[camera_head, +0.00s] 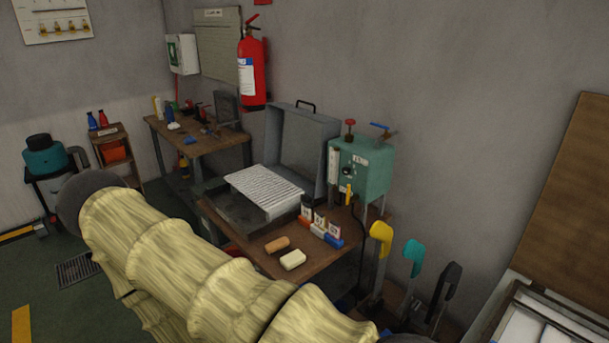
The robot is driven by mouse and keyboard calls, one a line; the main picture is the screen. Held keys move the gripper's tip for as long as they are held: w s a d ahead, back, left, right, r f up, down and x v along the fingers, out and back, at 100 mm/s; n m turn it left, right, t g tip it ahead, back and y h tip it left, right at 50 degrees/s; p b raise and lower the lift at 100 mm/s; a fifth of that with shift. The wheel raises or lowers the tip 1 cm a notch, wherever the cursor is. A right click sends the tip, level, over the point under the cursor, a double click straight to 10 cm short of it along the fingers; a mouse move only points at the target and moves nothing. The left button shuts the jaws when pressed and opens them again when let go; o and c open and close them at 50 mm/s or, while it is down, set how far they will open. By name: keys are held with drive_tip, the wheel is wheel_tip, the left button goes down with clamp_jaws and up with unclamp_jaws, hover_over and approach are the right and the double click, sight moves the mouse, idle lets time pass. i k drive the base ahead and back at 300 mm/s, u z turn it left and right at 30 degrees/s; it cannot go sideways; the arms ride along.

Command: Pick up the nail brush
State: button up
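A small brown, rounded oblong (277,245), which looks like the nail brush, lies on the brown wooden table (240,247) near its front edge. Its bristles cannot be made out at this size. A cream block like a bar of soap (293,260) lies just to its right and nearer to me, close beside it. The large pale-yellow segmented form across the foreground appears to be my arm. It hides part of the table's front side. My gripper does not show.
Behind the brush are an open grey case (303,145) with a ridged white board (264,190), small blue, white and orange items (318,228), and a green box (362,165). Yellow (380,239), teal (414,258) and black (448,284) upright handles stand to the right.

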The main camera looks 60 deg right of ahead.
sight(270, 247)
drive_tip(key=u, duration=0.05)
drive_tip(key=k, duration=0.15)
drive_tip(key=z, duration=1)
